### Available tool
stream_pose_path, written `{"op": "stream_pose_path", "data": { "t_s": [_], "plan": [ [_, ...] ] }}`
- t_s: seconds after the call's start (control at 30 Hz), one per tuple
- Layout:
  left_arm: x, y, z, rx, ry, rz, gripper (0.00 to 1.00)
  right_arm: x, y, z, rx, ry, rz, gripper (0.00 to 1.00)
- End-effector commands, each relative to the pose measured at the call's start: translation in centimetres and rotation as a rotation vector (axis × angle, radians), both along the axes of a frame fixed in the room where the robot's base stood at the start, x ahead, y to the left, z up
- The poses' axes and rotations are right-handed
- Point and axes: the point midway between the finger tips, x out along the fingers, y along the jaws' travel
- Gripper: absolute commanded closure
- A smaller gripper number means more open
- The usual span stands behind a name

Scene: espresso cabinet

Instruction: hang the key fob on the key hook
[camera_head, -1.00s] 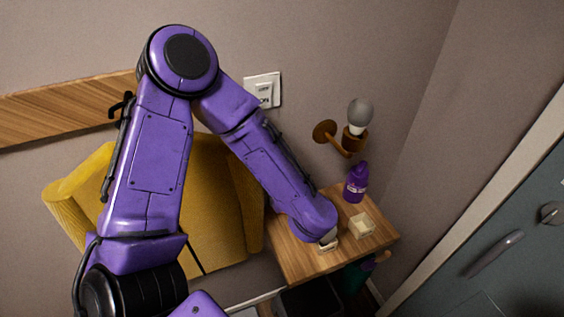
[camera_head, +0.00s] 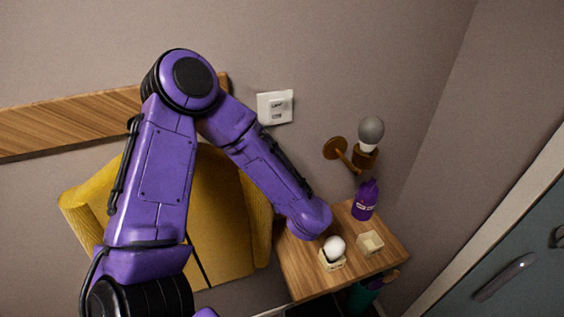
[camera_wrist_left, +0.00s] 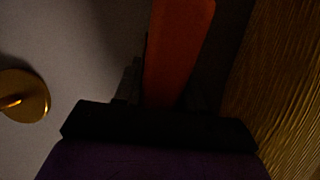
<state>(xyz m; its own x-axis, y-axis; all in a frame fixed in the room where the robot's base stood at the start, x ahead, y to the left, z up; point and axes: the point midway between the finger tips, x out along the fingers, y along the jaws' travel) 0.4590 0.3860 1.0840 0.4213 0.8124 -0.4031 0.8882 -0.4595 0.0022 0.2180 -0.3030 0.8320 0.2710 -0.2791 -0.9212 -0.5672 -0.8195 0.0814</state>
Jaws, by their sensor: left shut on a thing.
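In the left wrist view an orange-red strip (camera_wrist_left: 178,50), which looks like the key fob, sticks out from between the dark jaws of my left gripper (camera_wrist_left: 165,95). The gripper is shut on it. A round brass plate with a small peg (camera_wrist_left: 22,97), which may be the key hook, is on the grey wall at the left, apart from the strip. In the head view my purple wrist hides the left gripper and the fob. I cannot make out a key hook there. My right gripper is not in view.
A wooden side table (camera_head: 303,277) holds a purple bottle (camera_head: 364,202), a cream holder with a white rounded thing (camera_head: 334,247) and an empty cream holder (camera_head: 370,243). A wall lamp (camera_head: 368,135) is above. A yellow chair (camera_head: 225,240) stands behind my arm.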

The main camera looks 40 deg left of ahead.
Motion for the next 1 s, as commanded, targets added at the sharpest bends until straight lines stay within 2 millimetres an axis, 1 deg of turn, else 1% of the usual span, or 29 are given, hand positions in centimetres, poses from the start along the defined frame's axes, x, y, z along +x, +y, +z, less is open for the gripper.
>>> {"op": "stream_pose_path", "data": {
  "t_s": [0.47,0.5,0.53,0.57,0.87,0.97,1.0],
  "plan": [
    [-0.2,0.0,-0.3,-0.002,0.008,-0.001,1.00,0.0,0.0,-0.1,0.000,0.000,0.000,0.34],
    [-0.2,0.0,-0.3,-0.002,0.008,-0.001,0.47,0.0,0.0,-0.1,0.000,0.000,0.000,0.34],
    [-0.2,0.0,-0.3,-0.002,0.008,-0.001,0.37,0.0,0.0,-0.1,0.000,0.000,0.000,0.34],
    [-0.2,0.0,-0.3,-0.002,0.008,-0.001,0.30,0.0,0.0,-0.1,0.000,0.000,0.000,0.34],
    [-0.1,-0.2,-0.1,-0.001,0.004,-0.001,0.30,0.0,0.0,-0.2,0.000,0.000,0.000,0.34],
    [-0.5,-1.3,0.3,-0.001,0.001,-0.004,0.30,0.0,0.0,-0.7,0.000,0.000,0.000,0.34],
    [-0.9,-1.9,0.5,-0.001,0.002,-0.006,0.30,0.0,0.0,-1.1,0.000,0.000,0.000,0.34]
  ]
}}
